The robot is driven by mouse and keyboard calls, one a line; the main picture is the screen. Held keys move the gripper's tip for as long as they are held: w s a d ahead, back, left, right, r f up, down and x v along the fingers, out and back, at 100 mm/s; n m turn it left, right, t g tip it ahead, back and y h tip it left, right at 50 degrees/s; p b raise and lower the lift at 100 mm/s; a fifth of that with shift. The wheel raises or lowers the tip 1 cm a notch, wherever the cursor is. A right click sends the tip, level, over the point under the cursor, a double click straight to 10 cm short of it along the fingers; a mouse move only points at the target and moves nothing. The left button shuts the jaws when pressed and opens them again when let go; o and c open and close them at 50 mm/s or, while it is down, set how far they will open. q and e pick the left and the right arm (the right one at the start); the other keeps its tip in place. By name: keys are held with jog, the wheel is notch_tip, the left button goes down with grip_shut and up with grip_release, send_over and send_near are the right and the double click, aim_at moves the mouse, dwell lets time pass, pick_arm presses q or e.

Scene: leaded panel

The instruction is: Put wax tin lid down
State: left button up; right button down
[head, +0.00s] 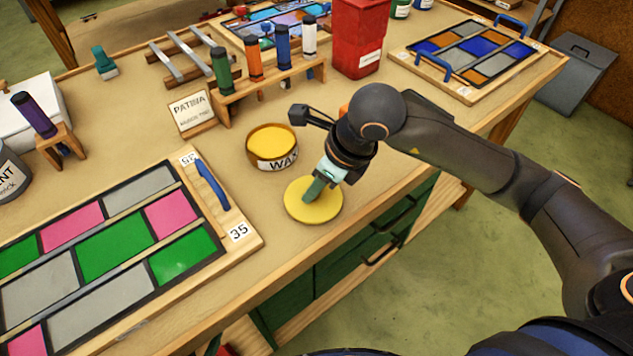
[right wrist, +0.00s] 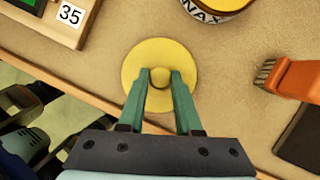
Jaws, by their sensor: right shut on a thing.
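The wax tin lid (head: 313,200) is a round yellow disc with a small knob, near the front edge of the bench. It also shows in the right wrist view (right wrist: 133,75). My right gripper (head: 311,193) is shut on the lid's knob from above, a green finger on each side of it in the right wrist view (right wrist: 159,80). The lid looks flat and at or just above the bench top; I cannot tell if it touches. The open wax tin (head: 273,159), full of yellow wax, stands just behind the lid, apart from it. My left gripper is not in view.
A leaded panel board (head: 245,246) marked 35 lies left of the lid. Behind the tin are a patina sign (head: 191,112), a wooden rack (head: 268,84) of coloured tubes and a red bin (head: 359,35). An orange-handled brush (right wrist: 297,78) lies right of the lid.

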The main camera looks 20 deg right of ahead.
jog(key=shift+f, duration=0.15)
jog(key=c, duration=1)
grip_release()
jog(key=shift+c, duration=0.2)
jog(key=o, duration=0.4)
jog(key=shift+o, duration=0.2)
